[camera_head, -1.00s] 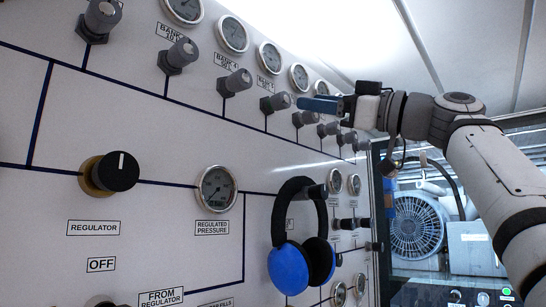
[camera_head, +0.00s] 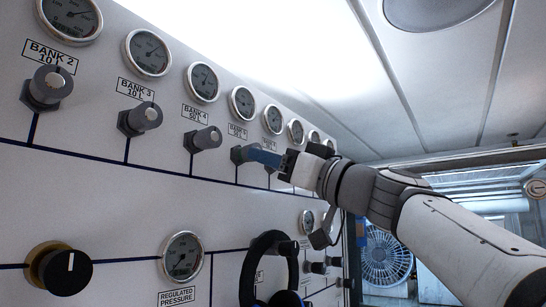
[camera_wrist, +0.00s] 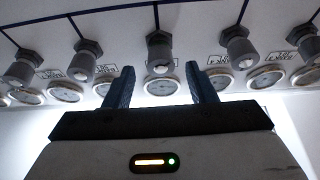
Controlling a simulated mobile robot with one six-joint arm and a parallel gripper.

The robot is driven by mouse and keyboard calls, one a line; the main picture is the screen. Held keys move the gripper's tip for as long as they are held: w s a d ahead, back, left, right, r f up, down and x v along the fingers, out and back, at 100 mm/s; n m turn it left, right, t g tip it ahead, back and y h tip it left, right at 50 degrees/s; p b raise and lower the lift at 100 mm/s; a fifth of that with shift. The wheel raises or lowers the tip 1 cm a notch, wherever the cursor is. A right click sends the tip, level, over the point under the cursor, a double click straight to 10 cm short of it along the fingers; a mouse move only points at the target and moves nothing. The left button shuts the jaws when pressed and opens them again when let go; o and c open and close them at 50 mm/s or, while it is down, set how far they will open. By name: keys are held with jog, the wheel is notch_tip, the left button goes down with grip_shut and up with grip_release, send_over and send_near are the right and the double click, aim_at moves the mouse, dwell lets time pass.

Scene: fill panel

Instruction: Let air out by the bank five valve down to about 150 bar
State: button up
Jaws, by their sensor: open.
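The bank five valve (camera_head: 243,154) is a grey knob on the white panel, below its round gauge (camera_head: 242,103) and a small label that seems to read BANK 5. The gauge's needle is too small to read. My gripper (camera_head: 262,157) has blue fingers and is right at this knob, coming from the right. In the wrist view my gripper (camera_wrist: 158,72) is open, one finger on each side of a grey valve knob (camera_wrist: 160,58). A gauge (camera_wrist: 161,86) shows between the fingers.
The bank four valve (camera_head: 206,138) and bank three valve (camera_head: 142,118) stand out to the left. More valves and gauges lie close by on the right, partly behind my arm. Below are the black regulator knob (camera_head: 60,269), the regulated pressure gauge (camera_head: 183,257) and hanging headphones (camera_head: 268,265).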

jog(key=shift+p+x, duration=0.65)
jog(key=shift+x, duration=1.05)
jog(key=c, duration=1)
